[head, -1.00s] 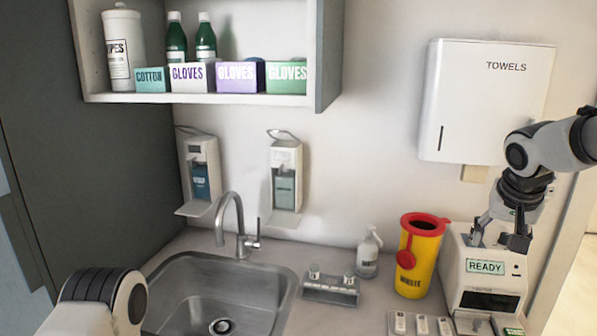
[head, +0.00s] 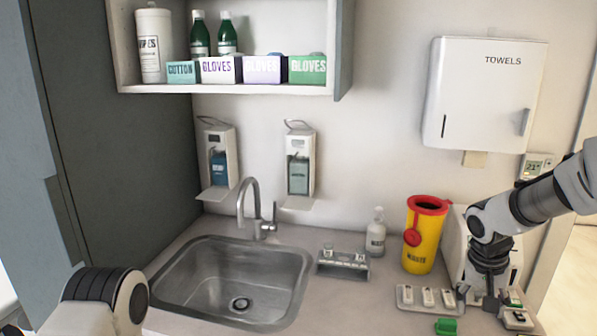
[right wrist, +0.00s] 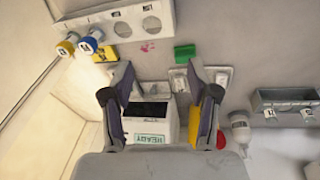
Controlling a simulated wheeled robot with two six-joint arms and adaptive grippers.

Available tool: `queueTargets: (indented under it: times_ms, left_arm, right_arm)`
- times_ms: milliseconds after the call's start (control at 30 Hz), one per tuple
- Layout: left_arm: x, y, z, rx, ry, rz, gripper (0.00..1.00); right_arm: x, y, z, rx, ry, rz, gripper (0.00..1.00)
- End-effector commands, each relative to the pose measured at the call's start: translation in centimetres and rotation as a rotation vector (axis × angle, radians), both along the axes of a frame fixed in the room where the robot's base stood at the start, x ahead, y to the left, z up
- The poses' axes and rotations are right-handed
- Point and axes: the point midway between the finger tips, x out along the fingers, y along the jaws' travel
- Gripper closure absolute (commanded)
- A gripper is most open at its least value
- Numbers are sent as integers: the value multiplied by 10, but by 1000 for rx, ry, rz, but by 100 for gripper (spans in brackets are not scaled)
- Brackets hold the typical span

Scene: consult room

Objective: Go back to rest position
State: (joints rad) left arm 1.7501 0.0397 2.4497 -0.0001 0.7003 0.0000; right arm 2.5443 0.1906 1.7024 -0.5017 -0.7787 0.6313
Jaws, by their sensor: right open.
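My right gripper (head: 477,297) is open and points down in front of the white device (head: 452,235) at the right of the counter. Its arm hides much of that device in the head view. In the right wrist view my right gripper (right wrist: 160,72) shows its two fingers apart with nothing held between them. The white device (right wrist: 150,122) with its READY label lies below and between the fingers in that view. My left gripper is outside the views; only a link of my left arm shows at the lower left of the head view.
A tray with white pieces (head: 405,297) and a green block (head: 446,327) lie near my right gripper. A yellow waste bin (head: 420,250), a spray bottle (head: 375,236), a metal rack (head: 343,268) and the sink (head: 215,285) stand leftward. A towel dispenser (head: 480,100) hangs above.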

Motion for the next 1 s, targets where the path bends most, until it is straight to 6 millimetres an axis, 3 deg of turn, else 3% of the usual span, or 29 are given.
queueTargets:
  times_ms: [167, 233, 400, 500, 600, 700, 767, 1000]
  left_arm:
    - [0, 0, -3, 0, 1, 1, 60]
    - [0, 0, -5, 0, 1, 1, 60]
    - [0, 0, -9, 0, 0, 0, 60]
    - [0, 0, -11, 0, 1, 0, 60]
    - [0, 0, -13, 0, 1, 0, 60]
    - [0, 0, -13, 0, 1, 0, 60]
    - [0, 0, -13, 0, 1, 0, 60]
    - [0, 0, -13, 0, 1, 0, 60]
  right_arm:
    - [-42, 15, -92, 15, 190, 10, 40]
    - [-70, 26, -138, 36, 274, 20, 40]
    - [-169, 61, -251, 127, 462, 63, 40]
    - [-237, 82, -300, 192, 530, 87, 40]
    - [-307, 101, -334, 250, 557, 113, 40]
    - [-354, 112, -346, 275, 490, 158, 40]
    - [-354, 113, -344, 265, 400, 195, 40]
    - [-308, 105, -342, 188, 126, 344, 40]
